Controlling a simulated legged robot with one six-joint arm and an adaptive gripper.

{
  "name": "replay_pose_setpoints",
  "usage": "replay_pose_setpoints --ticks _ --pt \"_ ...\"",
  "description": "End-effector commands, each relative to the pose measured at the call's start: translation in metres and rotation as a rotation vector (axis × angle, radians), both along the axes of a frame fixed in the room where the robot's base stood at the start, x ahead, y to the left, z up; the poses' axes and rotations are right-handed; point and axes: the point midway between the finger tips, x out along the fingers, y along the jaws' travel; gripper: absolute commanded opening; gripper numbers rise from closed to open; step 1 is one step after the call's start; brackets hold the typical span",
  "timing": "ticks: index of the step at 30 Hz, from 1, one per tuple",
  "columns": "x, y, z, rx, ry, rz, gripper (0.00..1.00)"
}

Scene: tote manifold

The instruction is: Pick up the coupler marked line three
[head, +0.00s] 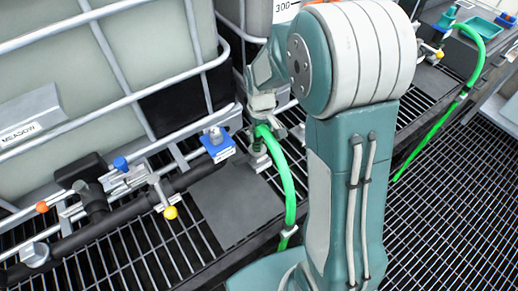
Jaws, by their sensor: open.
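A coupler (258,147) on the end of a bright green hose (288,185) stands near the middle of the head view, at the edge of the grating. No line number is readable on it, so I cannot tell if it is line three. My gripper (262,118) is open, just above the coupler and the top of the hose. Its fingers are small and partly overlap the hose, so I cannot tell whether they touch or surround it. My arm hides what lies to the right of it.
A blue block (217,146) sits left of the coupler, near a grey plate (238,203). Another green hose (470,75) curves at right.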

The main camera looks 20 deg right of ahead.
Motion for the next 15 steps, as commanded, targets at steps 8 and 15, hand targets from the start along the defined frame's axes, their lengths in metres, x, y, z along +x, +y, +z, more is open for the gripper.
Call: replay_pose_setpoints --ticks 8,15 --pt "0.004 0.005 -0.04 -0.003 0.003 0.001 0.8" --pt "0.005 0.003 -0.044 -0.001 0.0 0.001 0.8"
